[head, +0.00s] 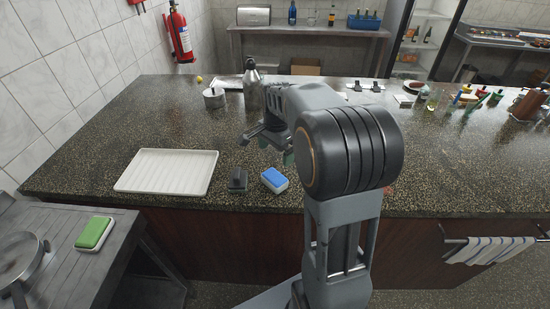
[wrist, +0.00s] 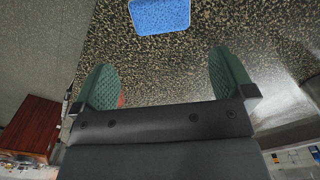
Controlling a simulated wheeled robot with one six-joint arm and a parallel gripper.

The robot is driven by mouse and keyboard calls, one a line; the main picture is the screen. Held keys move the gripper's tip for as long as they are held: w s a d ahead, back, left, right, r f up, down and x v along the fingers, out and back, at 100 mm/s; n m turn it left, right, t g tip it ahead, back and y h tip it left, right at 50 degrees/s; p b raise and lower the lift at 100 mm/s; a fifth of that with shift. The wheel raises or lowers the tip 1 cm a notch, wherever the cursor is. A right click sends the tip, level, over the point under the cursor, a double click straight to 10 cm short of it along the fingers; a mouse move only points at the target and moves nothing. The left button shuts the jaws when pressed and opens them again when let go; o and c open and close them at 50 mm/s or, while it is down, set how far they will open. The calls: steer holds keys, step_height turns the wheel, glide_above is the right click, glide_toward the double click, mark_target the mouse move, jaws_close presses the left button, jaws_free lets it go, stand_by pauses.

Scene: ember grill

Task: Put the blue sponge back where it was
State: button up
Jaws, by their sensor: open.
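The blue sponge (head: 274,180), blue on top with a white lower layer, lies on the speckled counter near its front edge. It also shows in the wrist view (wrist: 160,15) at the top, cut off by the frame edge. My gripper (wrist: 164,85) is open and empty, its two green fingers spread wide above the counter. The sponge lies beyond the fingertips and is apart from them. In the head view my gripper (head: 277,147) is partly hidden by my own arm, just behind the sponge.
A dark block (head: 238,180) stands just left of the sponge, and a white tray (head: 166,171) lies further left. A green sponge (head: 94,233) lies on the lower metal side table. A steel bottle (head: 252,82) and small pot (head: 214,98) stand farther back.

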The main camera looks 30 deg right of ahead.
steer(key=s+a+r+n+t, duration=0.1)
steer(key=s+a+n+t, duration=0.1)
steer(key=s+a+n, duration=0.2)
steer(key=s+a+r+n+t, duration=0.1)
steer(key=s+a+n, duration=0.4)
steer(key=s+n, duration=0.5)
steer(key=shift+s+a+r+n+t, duration=0.35)
steer(key=shift+s+t, duration=0.35)
steer(key=shift+s, duration=0.3)
